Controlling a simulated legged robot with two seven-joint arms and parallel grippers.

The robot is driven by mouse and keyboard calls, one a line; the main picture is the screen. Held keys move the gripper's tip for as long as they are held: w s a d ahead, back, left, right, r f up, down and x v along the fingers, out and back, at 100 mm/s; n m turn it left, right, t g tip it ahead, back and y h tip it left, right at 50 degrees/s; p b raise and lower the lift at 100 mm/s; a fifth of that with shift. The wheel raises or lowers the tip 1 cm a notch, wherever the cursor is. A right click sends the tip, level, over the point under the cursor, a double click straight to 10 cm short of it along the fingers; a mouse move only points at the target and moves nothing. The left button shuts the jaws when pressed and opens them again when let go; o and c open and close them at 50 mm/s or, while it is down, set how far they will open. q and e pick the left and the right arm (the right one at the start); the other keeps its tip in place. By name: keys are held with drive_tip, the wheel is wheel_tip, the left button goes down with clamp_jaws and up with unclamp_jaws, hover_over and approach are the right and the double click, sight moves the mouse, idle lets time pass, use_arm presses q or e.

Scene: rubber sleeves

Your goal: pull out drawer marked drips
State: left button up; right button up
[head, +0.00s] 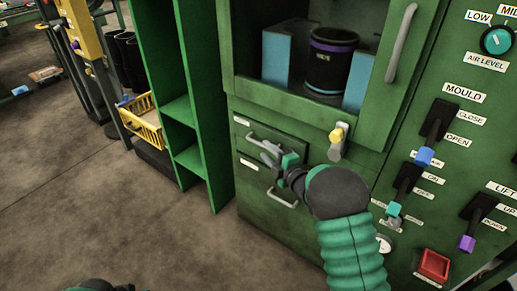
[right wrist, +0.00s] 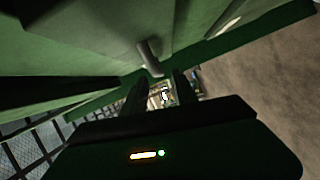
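The green machine has two stacked drawers low on its front. The upper drawer (head: 294,148) and the lower drawer (head: 246,195) each carry a small white label too small to read, so I cannot tell which is marked drips. Only a sliver of my left arm shows.
A yellow-knobbed latch (head: 337,138) sits above the drawers, right of my gripper. A cabinet recess above holds a black cylinder (head: 328,65). Levers and a red button (head: 433,265) are at right. A green shelf (head: 190,120) and yellow basket (head: 145,122) stand left; floor in front is clear.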

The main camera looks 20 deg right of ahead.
sight(260, 145)
drive_tip(key=b+x, duration=0.1)
drive_tip(key=x, duration=0.4)
drive_tip(key=shift+w+a+f, duration=0.1)
drive_tip(key=shift+w+a, duration=0.1)
drive_tip(key=shift+w, duration=0.3)
clamp_jaws()
drive_tip(key=shift+s, duration=0.1)
idle(0.8)
